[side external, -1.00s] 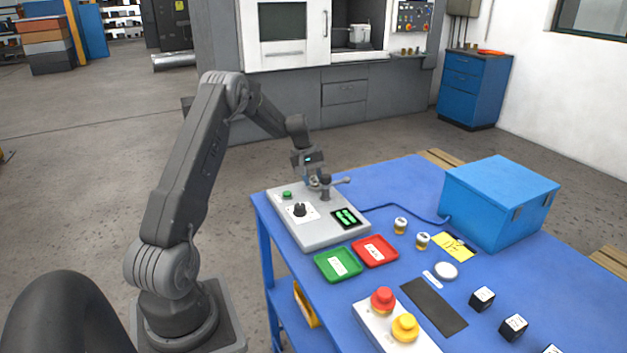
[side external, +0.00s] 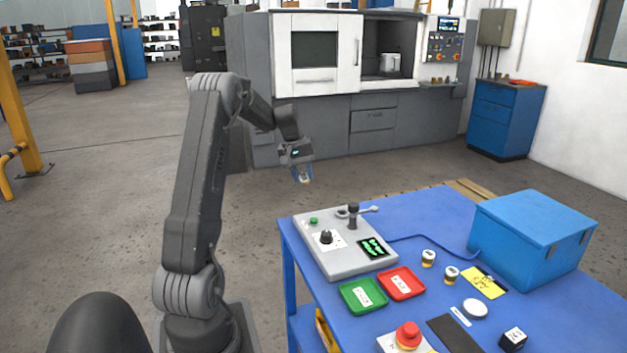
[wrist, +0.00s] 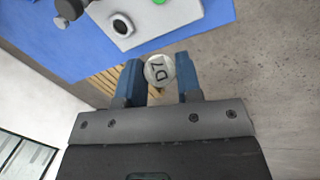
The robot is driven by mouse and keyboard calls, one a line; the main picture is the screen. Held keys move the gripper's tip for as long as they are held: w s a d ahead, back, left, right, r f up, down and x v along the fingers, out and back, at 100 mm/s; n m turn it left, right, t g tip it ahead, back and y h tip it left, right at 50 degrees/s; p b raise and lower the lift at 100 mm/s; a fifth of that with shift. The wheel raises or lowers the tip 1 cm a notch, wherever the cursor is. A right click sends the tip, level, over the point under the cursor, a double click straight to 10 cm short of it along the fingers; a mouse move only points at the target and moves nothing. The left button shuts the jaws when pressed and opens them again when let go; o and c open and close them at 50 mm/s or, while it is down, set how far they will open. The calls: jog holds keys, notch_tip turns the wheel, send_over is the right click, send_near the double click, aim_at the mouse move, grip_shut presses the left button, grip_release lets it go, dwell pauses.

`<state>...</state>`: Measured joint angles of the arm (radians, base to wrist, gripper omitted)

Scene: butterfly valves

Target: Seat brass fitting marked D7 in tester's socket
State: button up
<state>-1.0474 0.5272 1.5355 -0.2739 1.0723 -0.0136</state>
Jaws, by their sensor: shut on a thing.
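My gripper (side external: 302,176) is raised in the air beyond the far left corner of the table, clear of the tester. In the side view only the fitting's small lower end shows (side external: 305,181). The grey tester (side external: 335,262) stands on the table's left end, with a green button, a dark knob, a lit display and a lever on a post (side external: 353,212). A dark-ringed round opening, seemingly the socket (wrist: 122,25), shows empty in the wrist view.
A green tray (side external: 347,303) and a red tray (side external: 414,293) with labels sit before the tester. Two more fittings (side external: 428,258) stand to the right, beside a yellow note (side external: 484,283). A blue box (side external: 530,240) fills the right rear. A red push button (side external: 408,334) is in front.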

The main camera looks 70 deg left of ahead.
jog(key=shift+w+d+f+n+t+h, duration=0.35)
jog(key=shift+w+f+n+t+h, duration=0.45)
jog(key=shift+w+f+n, duration=1.3)
jog(key=shift+w+d+f+n+t+h, duration=0.35)
jog(key=shift+w+f+n+t+h, duration=0.4)
jog(key=shift+w+n, duration=1.6)
jog(key=shift+w+d+f+n+t+h, duration=0.5)
jog(key=shift+w+f+n+t, duration=0.8)
jog(key=shift+n, duration=1.95)
jog(key=shift+s+a+f+g, duration=0.1)
jog(key=shift+f+g, duration=0.1)
jog(key=shift+f, duration=0.4)
jog(key=shift+s+a+f+g, duration=0.1)
jog(key=shift+f+g, duration=0.05)
jog(key=shift+f, duration=0.45)
jog(key=o, duration=1.1)
jog(key=shift+o, duration=0.5)
jog(key=o, duration=0.3)
